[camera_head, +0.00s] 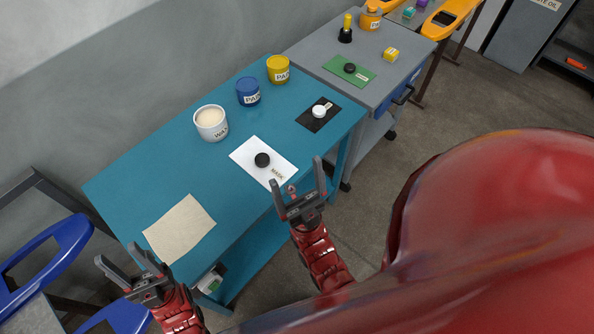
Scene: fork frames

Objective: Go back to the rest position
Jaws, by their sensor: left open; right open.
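My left gripper (132,275) is open and empty, at the lower left near the front left corner of the blue table (130,185). My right gripper (297,192) is open and empty. In the picture its fingertips show at the right edge of a white card (248,150), which lies on the table with a black round piece (262,160) on it. Whether the fingers touch the card cannot be told. Part of my red body covers the lower right of the view.
On the table are a beige sheet (180,228), a white pot (210,122), a blue pot (248,91), a yellow pot (278,69) and a black card (308,124) with a white round piece (319,111). A grey cart (310,52) adjoins it.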

